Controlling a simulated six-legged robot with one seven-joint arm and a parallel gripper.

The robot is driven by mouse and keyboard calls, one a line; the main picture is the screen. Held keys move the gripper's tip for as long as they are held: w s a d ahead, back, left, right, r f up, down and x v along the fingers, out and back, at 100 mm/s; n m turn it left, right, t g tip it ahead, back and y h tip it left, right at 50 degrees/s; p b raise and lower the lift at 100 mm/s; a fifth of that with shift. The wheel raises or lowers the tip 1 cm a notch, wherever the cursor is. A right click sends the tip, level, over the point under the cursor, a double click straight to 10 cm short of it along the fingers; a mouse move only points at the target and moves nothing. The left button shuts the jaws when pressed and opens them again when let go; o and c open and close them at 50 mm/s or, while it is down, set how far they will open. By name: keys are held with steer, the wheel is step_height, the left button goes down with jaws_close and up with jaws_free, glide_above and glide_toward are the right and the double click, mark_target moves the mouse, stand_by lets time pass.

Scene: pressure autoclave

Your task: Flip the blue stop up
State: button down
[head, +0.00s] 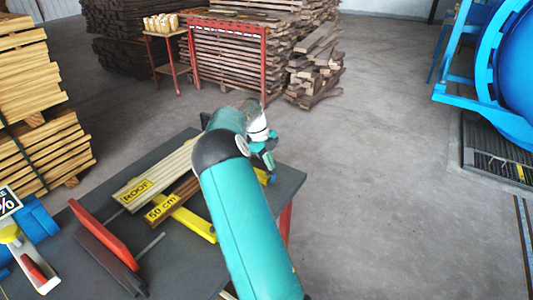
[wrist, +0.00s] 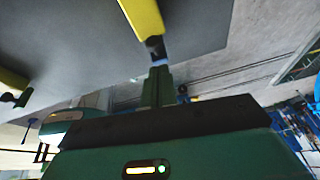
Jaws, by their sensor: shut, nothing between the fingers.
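In the wrist view, my gripper's fingers (wrist: 157,84) are together and empty. Their tips are close to the dark end of a yellow bar (wrist: 143,17), with a small pale blue patch beside it. I cannot tell whether they touch, or whether the stop is up or down.
A yellow piece marked 50 cm (head: 162,207) and a pale board marked ROOF (head: 140,190) lie left of my arm. A red upright plate (head: 105,235) stands nearer. Wood stacks (head: 235,60) stand behind. The floor right of the table is clear up to a blue machine (head: 505,75).

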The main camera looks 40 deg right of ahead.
steer(key=v, duration=1.3)
steer(key=shift+r, duration=0.2)
steer(key=shift+w, duration=0.1)
